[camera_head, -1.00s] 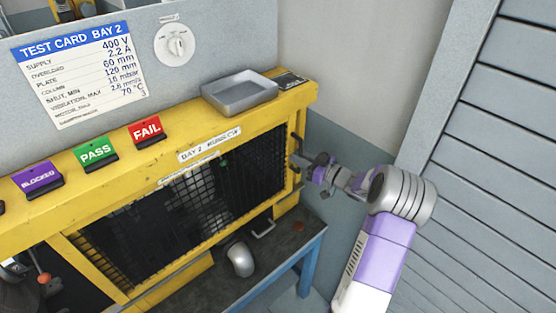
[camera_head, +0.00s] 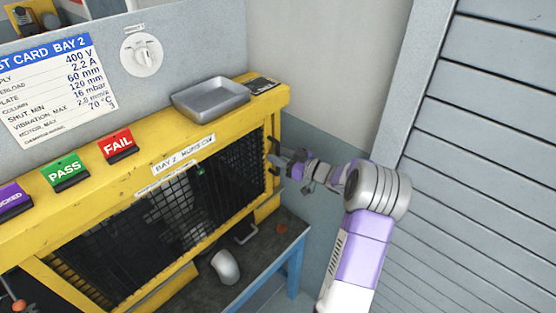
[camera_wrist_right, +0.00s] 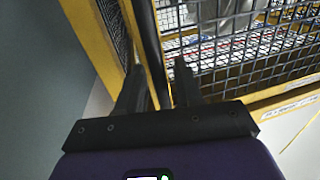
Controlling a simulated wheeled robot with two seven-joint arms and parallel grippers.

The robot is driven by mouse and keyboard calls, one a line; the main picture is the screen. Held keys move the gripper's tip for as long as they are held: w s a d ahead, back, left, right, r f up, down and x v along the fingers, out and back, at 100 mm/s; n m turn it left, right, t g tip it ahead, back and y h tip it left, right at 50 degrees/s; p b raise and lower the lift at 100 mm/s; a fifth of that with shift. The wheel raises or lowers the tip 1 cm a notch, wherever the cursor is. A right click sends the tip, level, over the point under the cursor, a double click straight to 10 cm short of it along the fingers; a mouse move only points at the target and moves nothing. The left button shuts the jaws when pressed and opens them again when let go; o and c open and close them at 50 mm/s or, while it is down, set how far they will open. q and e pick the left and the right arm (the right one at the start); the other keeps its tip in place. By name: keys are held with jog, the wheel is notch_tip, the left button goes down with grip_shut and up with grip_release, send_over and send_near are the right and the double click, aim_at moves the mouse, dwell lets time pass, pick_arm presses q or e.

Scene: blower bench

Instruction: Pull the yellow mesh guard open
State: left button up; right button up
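The yellow mesh guard (camera_head: 152,228) is a yellow frame with dark mesh on the front of the yellow bench housing. It looks closed in the head view. A dark upright bar handle (camera_wrist_right: 152,50) shows at its frame in the right wrist view, with mesh on both sides. My right gripper (camera_head: 275,159) is at the guard's right edge. In the right wrist view its two fingers (camera_wrist_right: 160,88) stand apart, one on each side of the bar, with a gap showing beside it. My left gripper is out of view.
A grey metal tray (camera_head: 211,99) sits on the yellow ledge, beside the FAIL (camera_head: 118,145) and PASS (camera_head: 65,172) blocks. A grey mouse-shaped object (camera_head: 225,267) lies on the dark shelf below. A grey slatted wall (camera_head: 485,150) stands right of my arm.

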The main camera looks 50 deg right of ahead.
aim_at(266, 131)
notch_tip(266, 131, up, 8)
jog(key=shift+f+p, duration=0.1)
jog(key=shift+p, duration=0.25)
dwell(0.4)
